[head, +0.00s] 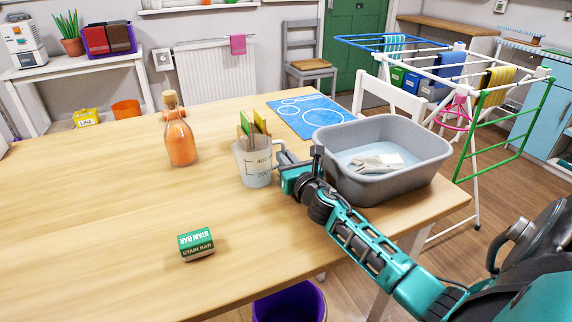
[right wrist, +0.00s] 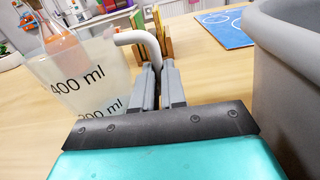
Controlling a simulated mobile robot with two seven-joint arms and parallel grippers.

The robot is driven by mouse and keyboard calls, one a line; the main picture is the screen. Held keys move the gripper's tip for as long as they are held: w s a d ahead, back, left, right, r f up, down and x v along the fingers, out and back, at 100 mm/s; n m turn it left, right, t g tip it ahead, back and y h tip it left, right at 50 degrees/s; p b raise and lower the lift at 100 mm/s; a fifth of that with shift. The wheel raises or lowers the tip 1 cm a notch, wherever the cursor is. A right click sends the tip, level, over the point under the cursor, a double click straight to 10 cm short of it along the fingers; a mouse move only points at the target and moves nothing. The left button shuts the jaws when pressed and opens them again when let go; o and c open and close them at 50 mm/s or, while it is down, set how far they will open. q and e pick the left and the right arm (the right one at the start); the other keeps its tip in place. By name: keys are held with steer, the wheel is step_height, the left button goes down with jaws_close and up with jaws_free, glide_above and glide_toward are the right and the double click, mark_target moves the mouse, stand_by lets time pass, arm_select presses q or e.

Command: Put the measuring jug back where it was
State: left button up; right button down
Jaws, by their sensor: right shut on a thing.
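The measuring jug (head: 254,165) is a translucent white jug with dark volume marks, upright at the middle of the wooden table. In the right wrist view the jug (right wrist: 75,78) fills the left side, with its pale handle reaching between my fingers. My right gripper (head: 284,172) is on the jug's right side, shut on the handle; the closed fingers (right wrist: 160,88) show in the right wrist view. I cannot tell whether the jug's base touches the table. A blue mat (head: 319,119) with white outlines lies farther back, its circles bare. My left gripper is not in view.
A grey basin (head: 421,181) with water stands close right of the jug and my gripper. Upright green and yellow pieces (head: 260,122) stand just behind the jug. An orange bottle (head: 180,145) is left, a green stain bar box (head: 196,243) in front. The table's left side is clear.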

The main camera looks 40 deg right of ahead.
steer(key=shift+r, duration=0.15)
steer(key=c, duration=1.2)
jaws_free()
steer(key=shift+s, duration=0.2)
steer(key=p+v, duration=0.1)
steer(key=v, duration=1)
steer(key=shift+s+a, duration=0.15)
steer(key=shift+s, duration=0.1)
